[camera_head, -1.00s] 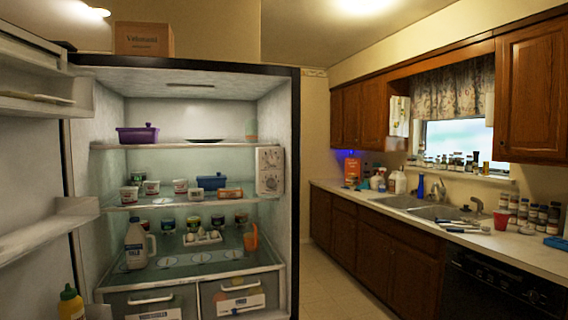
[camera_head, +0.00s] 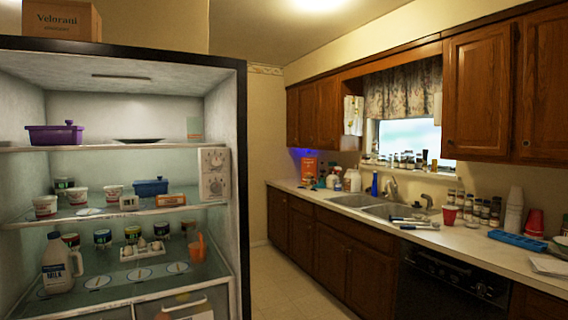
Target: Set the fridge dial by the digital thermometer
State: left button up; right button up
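The fridge (camera_head: 243,160) stands open at the left. A white control panel with dials (camera_head: 214,174) is fixed on its right inner wall, by the middle shelf. The dial markings are too small to read. A small white box with a grey face (camera_head: 129,202) sits on the middle shelf and looks like a digital thermometer; no reading can be made out. An orange-brown box with a pale face (camera_head: 171,200) lies to its right. Neither of my grippers is in view.
White tubs (camera_head: 77,196) and a blue container (camera_head: 151,187) share the middle shelf. A milk jug (camera_head: 60,263), an egg tray (camera_head: 142,250) and an orange scoop (camera_head: 198,248) are below. A purple container (camera_head: 54,134) is above. Floor (camera_head: 290,285) is clear between fridge and sink counter (camera_head: 405,235).

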aim_at(215, 161)
jog(key=z, duration=0.3)
jog(key=i, duration=1.45)
jog(key=u, duration=0.9)
